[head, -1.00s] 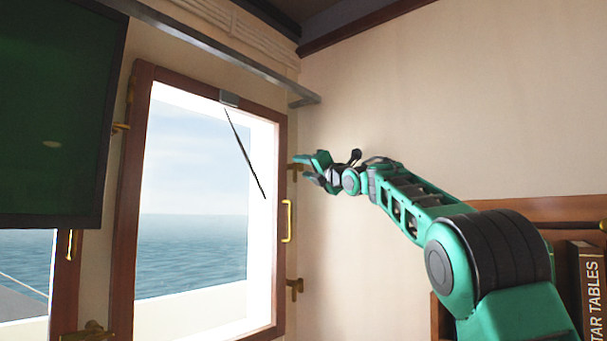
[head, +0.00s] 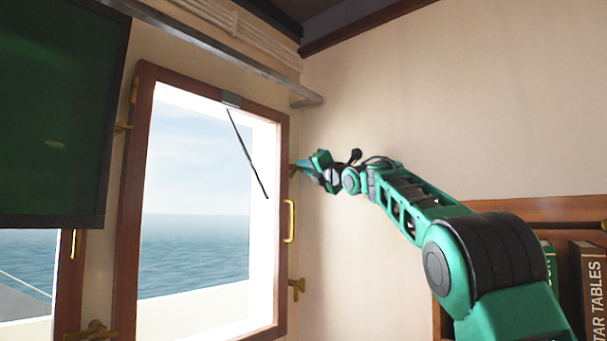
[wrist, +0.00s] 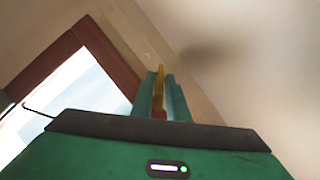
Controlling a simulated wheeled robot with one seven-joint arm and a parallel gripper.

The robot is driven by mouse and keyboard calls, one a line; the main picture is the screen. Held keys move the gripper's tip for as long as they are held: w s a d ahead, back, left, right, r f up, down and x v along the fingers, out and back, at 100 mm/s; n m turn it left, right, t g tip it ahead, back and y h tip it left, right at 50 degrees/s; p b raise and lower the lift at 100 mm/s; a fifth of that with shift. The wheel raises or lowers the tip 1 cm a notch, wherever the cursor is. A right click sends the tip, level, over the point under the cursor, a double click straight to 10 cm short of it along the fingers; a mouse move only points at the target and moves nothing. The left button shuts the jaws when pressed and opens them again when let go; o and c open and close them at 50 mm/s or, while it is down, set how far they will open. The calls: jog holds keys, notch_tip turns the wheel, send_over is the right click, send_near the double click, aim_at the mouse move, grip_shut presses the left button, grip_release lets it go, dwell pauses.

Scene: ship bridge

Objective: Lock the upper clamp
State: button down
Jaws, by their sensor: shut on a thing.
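The upper clamp (head: 293,170) is a small brass piece at the right edge of the wooden window frame (head: 282,143). In the head view my gripper (head: 305,165) reaches it from the right and hides most of it. In the wrist view my two green fingers (wrist: 160,98) are shut on the yellow brass clamp (wrist: 161,74), which shows between them. A red-brown bit shows low between the fingers. The clamp's exact angle and its contact with the frame are hard to tell.
A yellow handle (head: 289,221) and a lower brass clamp (head: 297,288) sit below on the same frame edge. A metal rail (head: 230,58) runs above the window. A dark green screen (head: 60,115) hangs at left. Books (head: 588,290) stand on a shelf at lower right.

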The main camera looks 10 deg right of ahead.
jog(key=shift+d+m+h, duration=0.25)
jog(key=shift+m+h, duration=0.05)
jog(key=shift+m, duration=0.1)
jog(key=shift+w+r+m+g+h, duration=0.15)
jog(key=shift+m+g+h, duration=0.35)
jog(key=shift+m, duration=1.25)
jog(key=shift+s+r+m+g+h, duration=0.15)
jog(key=shift+m+g+h, duration=0.3)
jog(key=shift+m, duration=1.35)
jog(key=shift+w+r+m+g+h, duration=0.1)
jog(key=shift+r+m+g+h, duration=0.4)
jog(key=shift+m, duration=1.25)
jog(key=shift+f+m+g, duration=0.2)
jog(key=shift+m+g, duration=0.05)
jog(key=shift+m, duration=0.15)
jog(key=shift+a+r+y, duration=0.1)
jog(key=shift+r+y, duration=0.2)
jog(key=shift+y, duration=0.05)
jog(key=c, duration=1.4)
grip_release()
jog(key=shift+c, duration=0.2)
jog(key=shift+a+f, duration=0.1)
jog(key=shift+f, duration=0.05)
